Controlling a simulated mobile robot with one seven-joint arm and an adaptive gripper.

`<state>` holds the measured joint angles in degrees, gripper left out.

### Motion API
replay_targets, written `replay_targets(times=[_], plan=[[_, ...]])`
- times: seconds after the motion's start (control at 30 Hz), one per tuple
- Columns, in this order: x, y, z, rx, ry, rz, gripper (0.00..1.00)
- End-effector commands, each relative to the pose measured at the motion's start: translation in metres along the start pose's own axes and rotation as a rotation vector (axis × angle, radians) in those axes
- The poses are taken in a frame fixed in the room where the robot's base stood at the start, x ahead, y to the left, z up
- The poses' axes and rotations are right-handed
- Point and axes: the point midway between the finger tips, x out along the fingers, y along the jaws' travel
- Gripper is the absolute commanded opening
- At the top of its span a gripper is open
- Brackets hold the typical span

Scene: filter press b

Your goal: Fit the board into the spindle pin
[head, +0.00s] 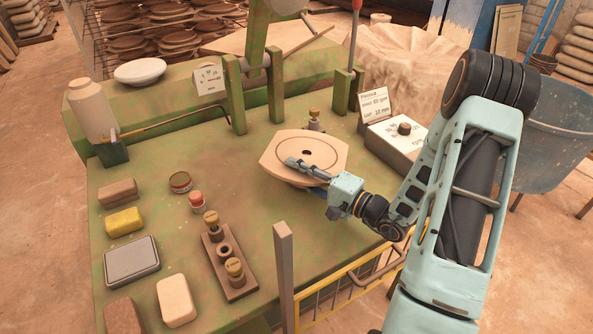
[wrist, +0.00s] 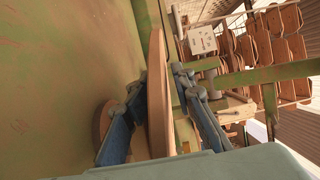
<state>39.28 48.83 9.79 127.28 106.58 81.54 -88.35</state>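The board (head: 285,143) is a pale, flat disc with cut-off corners and a dark hole near its centre. It lies roughly level above the green bench top, right of its middle. My gripper (head: 297,165) reaches it from the front right, one finger across its top face. In the wrist view the board (wrist: 158,85) stands edge-on between the two blue fingers (wrist: 157,85), which are closed on it. A brown round piece (wrist: 102,122) shows below the board, beside the lower finger. I cannot make out the spindle pin; the board may hide it.
A brass-topped knob (head: 314,117) stands just behind the board. A control box (head: 397,140) with a card is to the right. A wooden rack (head: 228,262) with brass knobs, a yellow sponge (head: 125,221) and a grey tin (head: 131,260) are left. A grey post (head: 285,270) rises in front.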

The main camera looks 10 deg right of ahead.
Motion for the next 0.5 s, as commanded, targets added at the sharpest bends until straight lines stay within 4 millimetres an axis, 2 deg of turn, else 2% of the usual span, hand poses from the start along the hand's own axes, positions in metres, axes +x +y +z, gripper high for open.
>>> replay_targets(times=[0.27, 0.5], plan=[[-0.001, -0.015, -0.001, 0.001, 0.002, 0.004, 0.26], [-0.058, -0.01, -0.003, -0.001, 0.008, 0.003, 0.26]])
